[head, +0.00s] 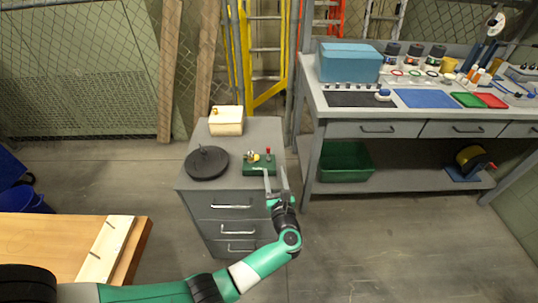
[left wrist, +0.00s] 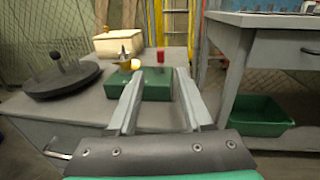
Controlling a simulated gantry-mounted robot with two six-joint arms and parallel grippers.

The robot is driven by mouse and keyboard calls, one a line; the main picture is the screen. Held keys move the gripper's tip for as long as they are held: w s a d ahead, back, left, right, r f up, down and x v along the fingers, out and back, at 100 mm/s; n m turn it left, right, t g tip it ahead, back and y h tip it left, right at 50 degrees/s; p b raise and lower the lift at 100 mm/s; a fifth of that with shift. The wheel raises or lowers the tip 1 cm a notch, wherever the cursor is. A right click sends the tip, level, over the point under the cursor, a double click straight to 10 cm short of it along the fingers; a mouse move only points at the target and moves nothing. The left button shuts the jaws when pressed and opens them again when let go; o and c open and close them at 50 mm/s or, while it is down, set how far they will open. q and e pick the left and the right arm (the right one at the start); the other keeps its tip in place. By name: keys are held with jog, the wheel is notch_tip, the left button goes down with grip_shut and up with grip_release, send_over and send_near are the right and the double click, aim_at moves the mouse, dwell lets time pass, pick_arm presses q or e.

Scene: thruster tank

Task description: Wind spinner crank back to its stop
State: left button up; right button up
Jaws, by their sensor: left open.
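A dark round disc (head: 206,163) with a small upright knob lies at the left of the grey cabinet top; it also shows in the left wrist view (left wrist: 62,80). I cannot tell for sure which of these is the spinner crank. My left gripper (head: 274,172) is open and empty at the cabinet's front right. In the left wrist view its fingers (left wrist: 159,80) point at the green block (left wrist: 150,86), hiding part of its front. My right gripper is out of view.
A cream box (head: 226,121) stands at the back of the grey cabinet (head: 262,129). A workbench (head: 312,100) with a blue box is at the right, a green bin (head: 345,161) on its lower shelf. A wooden table (head: 40,240) is at the lower left.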

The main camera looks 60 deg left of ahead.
aim_at(269, 150)
pick_arm(q)
jog(key=b+x, duration=0.4)
jog(key=x, duration=0.6)
jog(key=shift+w+f, duration=0.1)
jog(key=shift+w+a, duration=0.1)
jog(key=shift+a, duration=0.4)
grip_shut()
